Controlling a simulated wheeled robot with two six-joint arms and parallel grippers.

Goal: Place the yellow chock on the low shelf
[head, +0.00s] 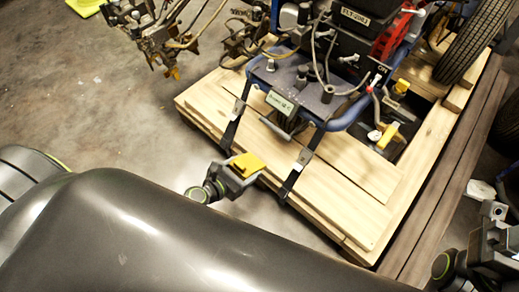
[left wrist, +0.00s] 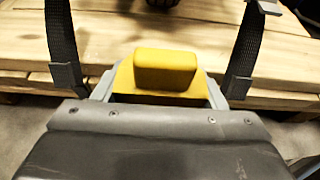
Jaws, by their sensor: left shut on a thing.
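The yellow chock (head: 249,163) is held in my left gripper (head: 236,174), at the near left edge of the wooden platform. In the left wrist view the chock (left wrist: 165,70) sits between the two grey fingers, its raised block facing up. The fingers are shut on its sides. I cannot tell from these views whether the chock touches the platform. Part of my right arm with its gripper (head: 490,238) shows at the lower right edge; its jaws are unclear. I cannot make out a low shelf for certain.
The blue-framed line striper (head: 312,101) stands on the wooden platform (head: 335,205), held by black straps (head: 296,172). Bare boards lie in front of it. Hoses and spray parts (head: 165,35) stick out at upper left. Concrete floor (head: 110,110) is open at left.

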